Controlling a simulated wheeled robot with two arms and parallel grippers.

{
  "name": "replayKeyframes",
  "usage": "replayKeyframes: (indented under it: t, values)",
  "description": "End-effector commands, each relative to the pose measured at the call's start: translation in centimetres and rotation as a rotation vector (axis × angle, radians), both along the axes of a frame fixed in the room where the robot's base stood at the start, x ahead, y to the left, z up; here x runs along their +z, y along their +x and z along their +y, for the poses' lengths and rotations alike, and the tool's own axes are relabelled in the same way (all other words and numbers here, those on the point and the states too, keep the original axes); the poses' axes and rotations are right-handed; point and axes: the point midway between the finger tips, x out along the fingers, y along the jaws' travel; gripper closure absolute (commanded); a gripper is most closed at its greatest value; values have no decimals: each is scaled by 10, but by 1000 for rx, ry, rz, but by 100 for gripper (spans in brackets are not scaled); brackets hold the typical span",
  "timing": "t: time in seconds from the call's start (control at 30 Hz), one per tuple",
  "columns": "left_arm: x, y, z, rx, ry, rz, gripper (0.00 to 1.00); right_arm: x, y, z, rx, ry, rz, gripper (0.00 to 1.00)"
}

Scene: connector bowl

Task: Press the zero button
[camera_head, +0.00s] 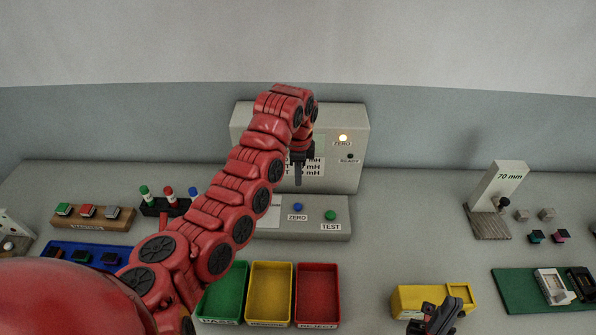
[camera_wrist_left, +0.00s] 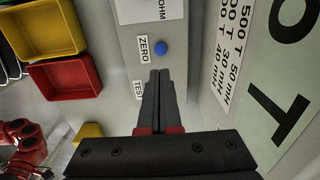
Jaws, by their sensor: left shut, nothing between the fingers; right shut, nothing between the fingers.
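The blue ZERO button (camera_head: 297,207) sits on the sloped front panel (camera_head: 270,229) of the grey tester, left of the green TEST button (camera_head: 330,215). My left gripper (camera_head: 298,183) is shut and empty, pointing down above the panel, just behind the blue button in the head view. In the left wrist view the blue button (camera_wrist_left: 160,48) shows just beyond the shut fingertips (camera_wrist_left: 160,73), apart from them in the picture. The fingers hide the green button there. My right gripper (camera_head: 441,312) is shut and empty at the lower right.
The tester's upright housing (camera_head: 350,175) stands behind, with a lit lamp (camera_head: 343,138) labelled ZERO and a dark READY lamp (camera_head: 350,156). Green (camera_head: 224,306), yellow (camera_head: 270,266) and red (camera_head: 318,267) trays lie in front.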

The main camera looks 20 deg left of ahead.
Motion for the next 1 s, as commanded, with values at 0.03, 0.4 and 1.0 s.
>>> replayKeyframes:
  t: [0.03, 0.4, 1.0]
  values:
    - [-9, -1, -2, 1, -4, 4, 100, 2, 0, 0, 0, 0, 0, 100]
    - [-76, -3, 1, 1, 3, 8, 100, 25, 0, 0, 0, 0, 0, 100]
    - [-103, 0, 1, 2, 2, 0, 100, 32, 0, 0, 0, 0, 0, 100]
